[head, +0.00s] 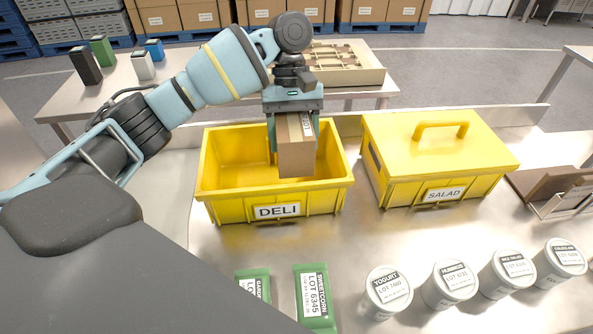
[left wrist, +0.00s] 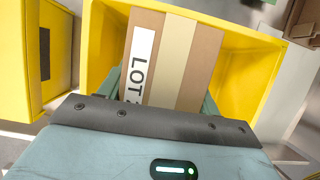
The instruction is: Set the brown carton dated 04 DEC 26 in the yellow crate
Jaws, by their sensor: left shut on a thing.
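My left gripper (head: 293,112) is shut on a brown carton (head: 297,158) with a paler tape strip and a white label. The carton hangs over the open yellow crate labelled DELI (head: 227,209); I cannot tell how far it is below the rim. In the left wrist view the carton (left wrist: 190,70) sits between the fingers, with the yellow crate (left wrist: 262,47) around and behind it. Its label reads LOT, and the rest is hidden by the gripper. No date is readable. A second yellow crate, labelled SALAD (head: 400,190), has its lid on. My right gripper is not in view.
A brown tray (head: 550,185) is at the right edge. A back table holds a divided box (head: 345,65) and small cartons.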

